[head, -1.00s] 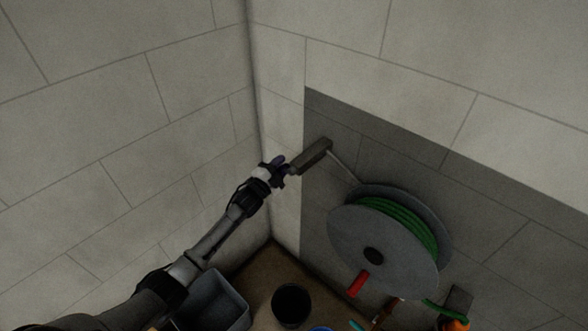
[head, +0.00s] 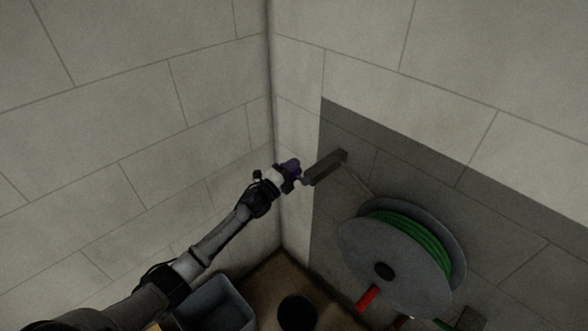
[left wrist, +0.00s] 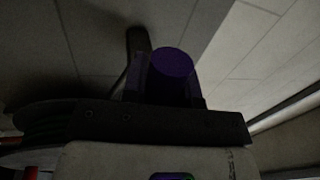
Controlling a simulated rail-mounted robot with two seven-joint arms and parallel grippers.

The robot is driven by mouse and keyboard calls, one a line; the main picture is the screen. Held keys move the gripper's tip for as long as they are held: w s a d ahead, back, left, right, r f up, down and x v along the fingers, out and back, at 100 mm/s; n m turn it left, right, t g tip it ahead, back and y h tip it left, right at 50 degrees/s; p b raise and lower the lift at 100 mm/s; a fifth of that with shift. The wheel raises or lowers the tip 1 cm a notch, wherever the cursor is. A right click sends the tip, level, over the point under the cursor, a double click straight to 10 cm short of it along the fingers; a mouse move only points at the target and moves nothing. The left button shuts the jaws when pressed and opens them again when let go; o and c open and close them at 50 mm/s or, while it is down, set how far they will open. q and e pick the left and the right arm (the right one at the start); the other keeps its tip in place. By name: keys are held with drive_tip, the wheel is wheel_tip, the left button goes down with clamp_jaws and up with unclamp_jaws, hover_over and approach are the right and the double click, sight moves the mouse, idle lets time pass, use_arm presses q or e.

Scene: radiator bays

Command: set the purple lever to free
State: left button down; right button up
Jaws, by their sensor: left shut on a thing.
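The purple lever's knob (head: 294,163) sits at the near end of a dark grey housing (head: 326,167) that sticks out from the dark wall panel. My left gripper (head: 290,174) is shut on the knob. In the left wrist view the round purple knob (left wrist: 173,63) rises between the fingers, with the dark housing (left wrist: 138,45) behind it. The lever's arm is mostly hidden by the gripper. No free or locked marking can be read. My right gripper is in neither view.
A large grey reel (head: 370,268) with green hose (head: 415,235) and a red handle (head: 368,298) hangs to the right of and below the lever. A grey bin (head: 235,300) and a black bucket (head: 297,313) stand below. The left wall (head: 150,150) is close to my arm.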

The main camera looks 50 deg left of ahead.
use_arm(q)
drive_tip(key=c, duration=0.9)
unclamp_jaws()
drive_tip(key=shift+s, duration=0.1)
drive_tip(key=shift+s+d+f, duration=0.1)
drive_tip(key=shift+s+f, duration=0.35)
drive_tip(key=shift+s, duration=1.8)
drive_tip(key=shift+s+f, duration=0.45)
drive_tip(key=shift+s, duration=1.75)
drive_tip(key=shift+s+d+f, duration=0.1)
drive_tip(key=shift+s+f, duration=0.35)
drive_tip(key=shift+s, duration=1.8)
